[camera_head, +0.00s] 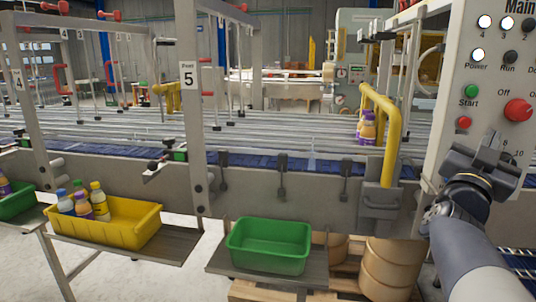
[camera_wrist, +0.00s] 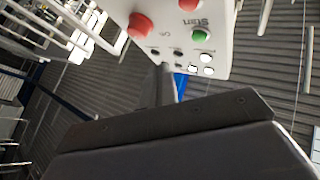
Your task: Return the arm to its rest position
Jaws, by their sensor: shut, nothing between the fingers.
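My gripper (camera_head: 492,150) is raised at the right of the head view, in front of the lower part of the white control panel (camera_head: 452,68). Its fingers are shut and hold nothing. My arm reaches up to it from the lower right corner. In the wrist view the dark gripper body fills the lower part, and the panel (camera_wrist: 222,28) shows tilted beyond it, with its red knob (camera_wrist: 140,26) and green button (camera_wrist: 200,35). I cannot tell whether the gripper touches the panel.
An empty green bin (camera_head: 268,247) sits on a shelf below the conveyor (camera_head: 280,160). A yellow bin (camera_head: 120,240) with several bottles stands left. A yellow bent pipe (camera_head: 392,130) rises left of the panel.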

